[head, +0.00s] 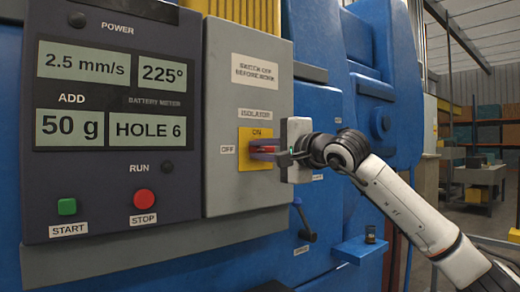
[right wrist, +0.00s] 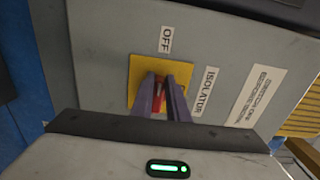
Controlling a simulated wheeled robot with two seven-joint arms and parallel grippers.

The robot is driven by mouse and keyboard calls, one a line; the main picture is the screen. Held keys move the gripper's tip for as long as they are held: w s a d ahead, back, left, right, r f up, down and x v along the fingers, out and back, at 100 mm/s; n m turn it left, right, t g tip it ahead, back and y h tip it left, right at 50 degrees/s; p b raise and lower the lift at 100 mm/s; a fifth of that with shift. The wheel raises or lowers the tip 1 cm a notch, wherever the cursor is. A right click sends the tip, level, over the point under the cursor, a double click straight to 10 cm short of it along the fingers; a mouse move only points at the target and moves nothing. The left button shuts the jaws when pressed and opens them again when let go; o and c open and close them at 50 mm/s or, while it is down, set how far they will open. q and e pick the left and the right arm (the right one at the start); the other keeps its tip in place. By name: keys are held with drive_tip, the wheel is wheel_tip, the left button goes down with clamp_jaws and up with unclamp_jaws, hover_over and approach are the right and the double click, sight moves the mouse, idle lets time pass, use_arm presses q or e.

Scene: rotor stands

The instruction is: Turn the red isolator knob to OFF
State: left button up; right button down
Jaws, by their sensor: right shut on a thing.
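The red isolator knob (head: 266,149) sits on a yellow plate (head: 245,162) on the grey isolator box, with ON printed above it and an OFF label (head: 227,149) to its left. My right gripper (head: 262,153) is shut on the knob, its dark fingers on either side. In the right wrist view a red strip of the knob (right wrist: 159,101) shows between the fingers (right wrist: 163,84), and the OFF label (right wrist: 166,39) is above the plate. The fingers hide much of the knob, so its exact angle is hard to tell. My left gripper is not in view.
A control panel (head: 110,190) with displays, a green START button (head: 67,206) and a red STOP button (head: 144,199) stands left of the box. A dark lever (head: 304,222) and a small blue shelf (head: 358,249) are below right. The aisle at far right looks open.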

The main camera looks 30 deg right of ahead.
drive_tip(key=shift+f, duration=0.1)
drive_tip(key=c, duration=1.7)
unclamp_jaws()
drive_tip(key=shift+s+b, duration=0.3)
drive_tip(key=shift+s, duration=0.25)
drive_tip(key=s, duration=0.3)
drive_tip(key=s+b, duration=0.1)
drive_tip(key=s, duration=0.2)
drive_tip(key=s+b, duration=0.1)
drive_tip(key=s, duration=0.2)
drive_tip(key=shift+s+d, duration=0.1)
drive_tip(key=shift+d, duration=0.25)
